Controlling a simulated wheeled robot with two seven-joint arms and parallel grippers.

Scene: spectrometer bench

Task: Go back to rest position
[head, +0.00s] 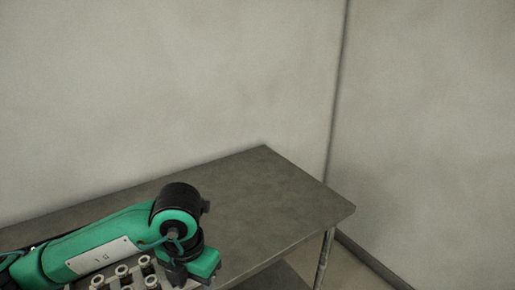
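My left arm (105,245), green and black, reaches in from the left over the table. Its wrist end (198,262) bends down at the bottom edge of the head view. The fingers of my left gripper do not show clearly, so I cannot tell whether it is open or shut. My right arm and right gripper are out of view.
A grey table (265,195) runs along the wall, its right part bare. A grey rack (131,280) with several pale round-topped vials shows just below my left arm, partly cut off. Walls meet in a corner behind; floor is free at right.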

